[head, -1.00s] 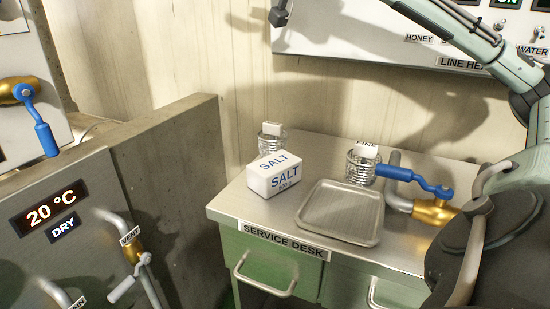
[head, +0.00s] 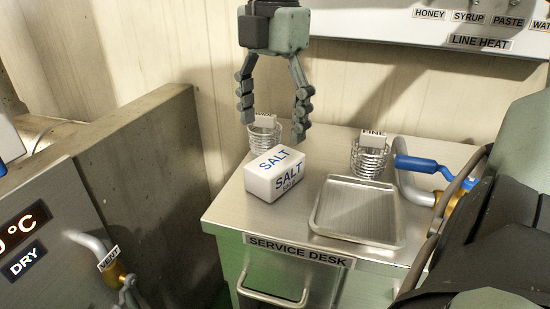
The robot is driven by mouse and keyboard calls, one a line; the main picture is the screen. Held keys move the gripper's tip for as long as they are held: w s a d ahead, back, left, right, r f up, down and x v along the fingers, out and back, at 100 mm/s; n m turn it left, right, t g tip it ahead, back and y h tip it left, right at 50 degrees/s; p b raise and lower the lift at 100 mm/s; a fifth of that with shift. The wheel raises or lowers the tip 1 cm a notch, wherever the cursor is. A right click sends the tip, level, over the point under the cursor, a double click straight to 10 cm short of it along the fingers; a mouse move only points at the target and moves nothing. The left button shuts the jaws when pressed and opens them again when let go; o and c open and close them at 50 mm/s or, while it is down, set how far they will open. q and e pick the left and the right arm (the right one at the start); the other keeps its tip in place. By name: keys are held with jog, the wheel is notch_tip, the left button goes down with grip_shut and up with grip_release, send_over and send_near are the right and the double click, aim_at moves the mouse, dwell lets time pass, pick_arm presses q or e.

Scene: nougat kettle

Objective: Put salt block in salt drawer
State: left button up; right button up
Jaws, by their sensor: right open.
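The white salt block (head: 274,174), with "SALT" in blue letters on its top and side, sits on the left part of the service desk top. My right gripper (head: 272,128) hangs above and just behind the block in the picture, fingers pointing down and spread apart, with nothing between them. I cannot tell whether a finger touches anything. The desk's front has a green drawer (head: 245,262) with a metal handle (head: 272,296), under the "SERVICE DESK" label; it looks closed. No drawer marked salt is readable. My left gripper is not in view.
A metal tray (head: 318,222) lies right of the block. A wire basket (head: 263,148) stands behind the block, and another basket (head: 369,160) marked "FINE" stands behind the tray. A blue-handled valve (head: 424,168) is at the right. A grey wall (head: 140,165) borders the desk's left.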

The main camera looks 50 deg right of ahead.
aim_at(275, 159)
jog(key=shift+s+d+f, duration=0.1)
jog(key=shift+d+f, duration=0.15)
jog(key=shift+f, duration=0.1)
notch_tip(275, 159, down, 7)
jog(key=shift+p, duration=0.4)
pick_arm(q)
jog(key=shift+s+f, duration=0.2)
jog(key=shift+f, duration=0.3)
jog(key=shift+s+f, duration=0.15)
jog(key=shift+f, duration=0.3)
pick_arm(e)
jog(key=shift+c, duration=0.2)
grip_shut()
